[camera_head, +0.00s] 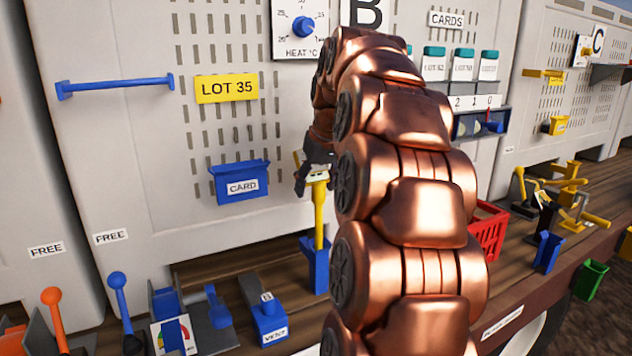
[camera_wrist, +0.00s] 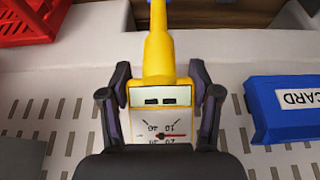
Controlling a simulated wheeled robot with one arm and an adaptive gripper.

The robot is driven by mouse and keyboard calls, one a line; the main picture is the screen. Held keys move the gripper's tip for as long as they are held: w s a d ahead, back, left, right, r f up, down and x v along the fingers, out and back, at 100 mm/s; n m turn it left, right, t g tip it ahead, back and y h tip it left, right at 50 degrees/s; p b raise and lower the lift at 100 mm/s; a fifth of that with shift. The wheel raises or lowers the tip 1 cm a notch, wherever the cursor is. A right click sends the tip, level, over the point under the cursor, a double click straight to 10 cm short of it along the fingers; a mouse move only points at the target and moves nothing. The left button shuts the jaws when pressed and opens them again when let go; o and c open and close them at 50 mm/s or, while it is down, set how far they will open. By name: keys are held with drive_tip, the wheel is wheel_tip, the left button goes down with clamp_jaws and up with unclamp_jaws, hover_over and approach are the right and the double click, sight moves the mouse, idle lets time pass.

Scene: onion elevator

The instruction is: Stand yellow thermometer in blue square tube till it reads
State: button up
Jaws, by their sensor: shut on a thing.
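The yellow thermometer (camera_head: 319,212) is upright in my gripper (camera_head: 316,172), stem pointing down. In the wrist view, its yellow stem (camera_wrist: 158,58) and white dial face with a red needle show, and the dark fingers of my gripper (camera_wrist: 160,98) are shut on the sides of its head. The blue square tube (camera_head: 316,272) stands on the wooden deck directly below. The stem's lower end meets the tube's mouth and looks to be inside it; how deep it reaches is hidden. The needle lies sideways; the exact reading is too small to tell.
A blue CARD holder (camera_head: 240,181) is on the grey wall left of my gripper; it also shows in the wrist view (camera_wrist: 288,108). A red crate (camera_head: 487,232) stands right of my arm. Blue levers and a blue VENT block (camera_head: 268,318) stand at the front left.

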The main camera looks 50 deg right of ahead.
sight(316, 207)
drive_tip(key=shift+f+b, duration=1.75)
drive_tip(key=shift+f, duration=1.15)
drive_tip(key=o, duration=1.6)
drive_tip(key=shift+o, duration=0.2)
drive_tip(key=shift+v, duration=5.95)
